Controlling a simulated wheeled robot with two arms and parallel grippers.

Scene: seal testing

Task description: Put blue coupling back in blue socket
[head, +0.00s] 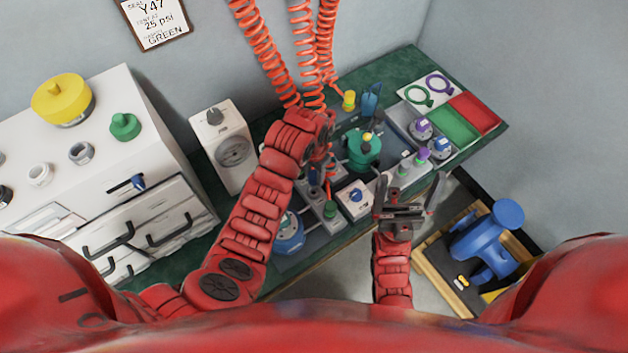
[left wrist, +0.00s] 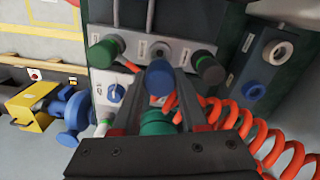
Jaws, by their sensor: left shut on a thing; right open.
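The blue coupling (left wrist: 160,76) shows between the fingertips of my left gripper (left wrist: 163,86) in the left wrist view. The gripper is shut on it. Just behind it is a grey panel (left wrist: 138,52) with a pale ringed port (left wrist: 160,50); I cannot tell whether the coupling touches this port or is apart from it. In the head view my left gripper (head: 318,165) is over the bench fixtures, and the arm hides much of that spot. My right gripper (head: 406,200) is open and empty, in front of the bench's near edge.
A coiled orange hose (left wrist: 258,135) loops beside the left gripper. A white box with a blue dial (head: 355,200) and a green vessel (head: 363,148) stand nearby. A blue pump (head: 487,240) is at the right.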

